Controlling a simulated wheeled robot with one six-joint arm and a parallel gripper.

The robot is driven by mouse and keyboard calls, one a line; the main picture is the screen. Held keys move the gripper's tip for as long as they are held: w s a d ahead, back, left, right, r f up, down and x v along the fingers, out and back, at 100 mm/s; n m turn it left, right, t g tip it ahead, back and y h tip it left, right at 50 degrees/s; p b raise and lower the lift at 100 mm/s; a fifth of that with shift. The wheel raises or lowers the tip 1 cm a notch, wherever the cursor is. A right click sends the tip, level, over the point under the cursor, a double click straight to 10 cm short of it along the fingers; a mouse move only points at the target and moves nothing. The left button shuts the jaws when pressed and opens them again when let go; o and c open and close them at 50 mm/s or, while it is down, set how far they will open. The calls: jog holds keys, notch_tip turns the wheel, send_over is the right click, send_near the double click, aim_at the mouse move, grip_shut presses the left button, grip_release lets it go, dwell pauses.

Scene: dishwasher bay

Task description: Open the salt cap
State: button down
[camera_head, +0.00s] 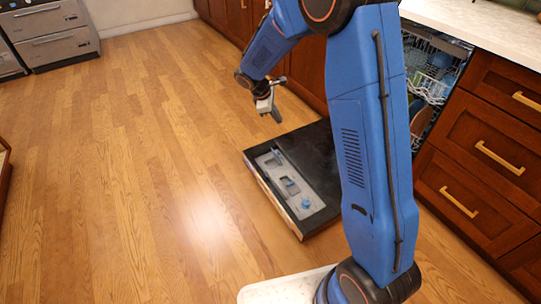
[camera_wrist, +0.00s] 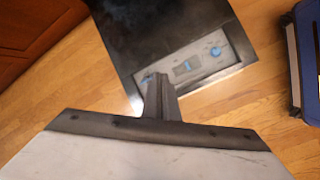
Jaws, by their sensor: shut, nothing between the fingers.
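The dishwasher door (camera_head: 318,150) lies lowered, with a dark inner face; it also shows in the wrist view (camera_wrist: 150,30). A grey panel (camera_head: 272,172) is set along its outer edge. A round blue cap (camera_head: 306,203), which looks like the salt cap, sits at the panel's near end; in the wrist view the cap (camera_wrist: 215,51) is at upper right. A blue-marked compartment (camera_head: 290,185) lies mid-panel. My gripper (camera_head: 276,115) is shut and empty, beyond the door's far corner in the head view. In the wrist view its fingertips (camera_wrist: 155,80) overlap the panel's opposite end, hiding part of it.
A dish rack (camera_head: 428,80) with dishes shows inside the dishwasher at right. Wooden drawers (camera_head: 490,150) with brass handles stand beside it. The wood floor (camera_head: 150,170) left of the door is clear. My arm hides part of the door.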

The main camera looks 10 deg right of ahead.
jog(key=w+a+f+n, duration=0.2)
jog(key=w+a+f, duration=0.1)
jog(key=f, duration=0.6)
jog(key=w+a+f+n+h, duration=0.1)
jog(key=w+a+f+n, duration=0.2)
jog(key=f, duration=0.6)
jog(key=w+a+f+n, duration=0.2)
jog(key=w+a+f, duration=0.1)
jog(key=f, duration=0.6)
jog(key=x, duration=0.9)
jog(key=shift+w+d+f, duration=0.1)
jog(key=shift+w+d, duration=0.15)
jog(key=shift+d, duration=0.1)
jog(key=shift+h, duration=0.3)
jog(key=shift+w+d+r, duration=0.15)
jog(key=shift+w+d, duration=0.05)
jog(key=shift+d, duration=0.45)
jog(key=shift+w+d+r, duration=0.1)
jog(key=shift+w+d, duration=0.1)
jog(key=shift+d, duration=0.45)
jog(key=shift+w+d+r, duration=0.15)
jog(key=shift+w+d, duration=0.1)
jog(key=shift+d, duration=0.45)
jog(key=shift+d, duration=0.1)
